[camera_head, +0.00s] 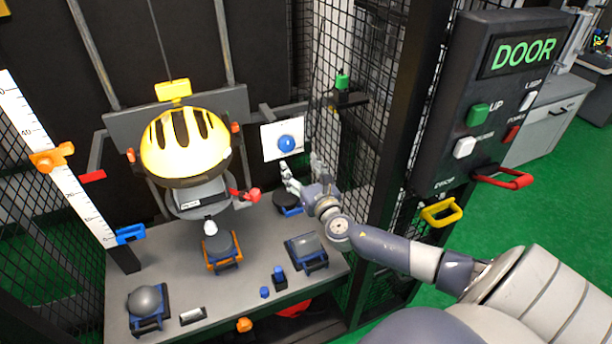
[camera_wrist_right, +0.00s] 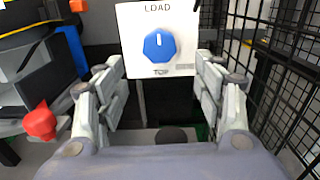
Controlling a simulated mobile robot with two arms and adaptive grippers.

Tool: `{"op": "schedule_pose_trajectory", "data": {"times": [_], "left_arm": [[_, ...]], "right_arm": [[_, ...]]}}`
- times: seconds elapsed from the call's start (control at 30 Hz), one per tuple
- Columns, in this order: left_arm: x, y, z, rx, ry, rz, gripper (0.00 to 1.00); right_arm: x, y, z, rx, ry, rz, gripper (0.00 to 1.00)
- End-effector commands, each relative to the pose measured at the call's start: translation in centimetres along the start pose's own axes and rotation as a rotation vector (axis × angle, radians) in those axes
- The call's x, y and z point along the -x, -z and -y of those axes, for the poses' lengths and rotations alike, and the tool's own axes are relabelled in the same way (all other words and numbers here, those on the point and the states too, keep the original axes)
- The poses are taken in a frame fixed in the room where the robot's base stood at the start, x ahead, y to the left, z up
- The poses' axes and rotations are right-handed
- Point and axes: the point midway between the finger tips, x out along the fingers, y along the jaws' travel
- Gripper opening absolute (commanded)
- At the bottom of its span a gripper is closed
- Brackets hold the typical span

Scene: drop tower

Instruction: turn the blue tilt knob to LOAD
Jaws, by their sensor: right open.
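The blue tilt knob (camera_head: 286,143) sits on a white plate (camera_head: 270,150) on the back wall of the tower, right of the yellow helmet. In the right wrist view the knob (camera_wrist_right: 159,45) is an angular blue dial with a white mark pointing up towards the word LOAD; a second word below it is partly legible as TOP. My right gripper (camera_head: 300,172) is open, just below and in front of the plate. In the wrist view its fingers (camera_wrist_right: 162,95) stand wide apart on both sides below the knob, not touching it. My left gripper is not in view.
A yellow helmet (camera_head: 186,143) hangs at the tower's centre, with a red handle (camera_head: 249,195) beside it. Several anvils and small parts stand on the grey table (camera_head: 185,287). Black mesh (camera_wrist_right: 277,60) runs close on the right. A DOOR control box (camera_head: 490,100) stands farther right.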

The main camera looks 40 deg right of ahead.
Motion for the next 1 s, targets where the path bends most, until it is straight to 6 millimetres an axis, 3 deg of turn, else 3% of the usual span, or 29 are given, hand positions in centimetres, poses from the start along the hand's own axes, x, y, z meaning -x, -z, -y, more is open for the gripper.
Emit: {"op": "schedule_pose_trajectory", "data": {"times": [0.1, 0.3, 0.9, 1.0], "left_arm": [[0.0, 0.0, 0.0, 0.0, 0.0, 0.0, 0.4], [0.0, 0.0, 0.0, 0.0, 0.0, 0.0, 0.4], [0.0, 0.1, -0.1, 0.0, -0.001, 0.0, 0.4], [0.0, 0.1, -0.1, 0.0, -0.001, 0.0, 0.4]], "right_arm": [[1.9, 0.1, 0.0, 0.001, -0.001, -0.002, 0.63], [3.4, 0.0, 0.0, 0.0, 0.0, -0.001, 0.63], [3.6, 0.0, 0.0, -0.003, 0.001, 0.0, 0.63], [4.3, 0.3, -0.3, -0.086, 0.022, -0.012, 0.63]]}}
